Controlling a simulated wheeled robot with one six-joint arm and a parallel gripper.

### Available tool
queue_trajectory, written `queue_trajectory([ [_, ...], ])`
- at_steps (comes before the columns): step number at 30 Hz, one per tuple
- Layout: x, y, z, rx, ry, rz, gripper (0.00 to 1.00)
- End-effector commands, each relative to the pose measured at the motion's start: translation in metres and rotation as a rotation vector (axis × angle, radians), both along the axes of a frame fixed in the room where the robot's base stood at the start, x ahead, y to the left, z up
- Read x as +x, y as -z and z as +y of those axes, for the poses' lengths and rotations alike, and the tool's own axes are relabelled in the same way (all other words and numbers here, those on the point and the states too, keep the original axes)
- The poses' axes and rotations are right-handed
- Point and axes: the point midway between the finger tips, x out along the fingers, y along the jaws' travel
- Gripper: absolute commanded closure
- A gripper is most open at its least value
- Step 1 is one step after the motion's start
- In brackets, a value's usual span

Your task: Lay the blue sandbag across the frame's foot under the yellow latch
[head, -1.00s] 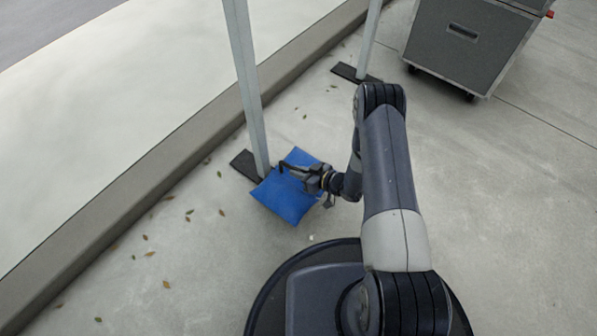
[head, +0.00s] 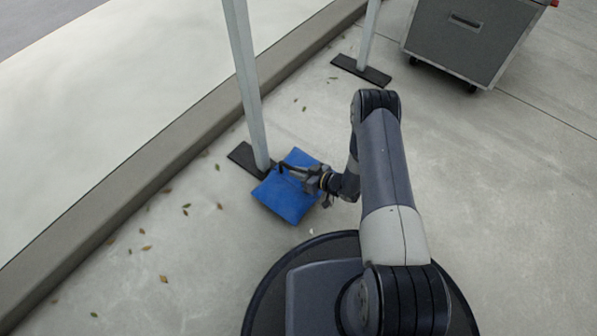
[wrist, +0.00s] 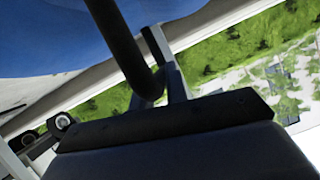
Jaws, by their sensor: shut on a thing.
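The blue sandbag (head: 285,203) hangs tilted from my gripper (head: 284,170), which is shut on its upper part. In the head view the bag's upper left edge overlaps the near dark foot (head: 244,157) of the frame; I cannot tell whether they touch. A grey upright (head: 246,85) rises from that foot. A second dark foot (head: 360,71) lies farther back under another upright. The yellow latch is not in view. In the wrist view the sandbag (wrist: 45,35) fills the upper left, behind a dark finger.
A low concrete kerb (head: 165,160) runs behind the feet, with a pale surface beyond it. A grey wheeled case (head: 462,40) stands at the upper right. Several dry leaves lie on the pavement at left. The pavement at right is clear.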

Motion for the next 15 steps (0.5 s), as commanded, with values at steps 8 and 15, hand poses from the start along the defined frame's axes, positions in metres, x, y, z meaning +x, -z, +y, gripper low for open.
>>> queue_trajectory([
  [8,0.002,0.003,0.000,0.006,0.000,-0.009,1.00],
  [15,0.000,0.010,0.000,0.000,0.000,0.000,0.81],
])
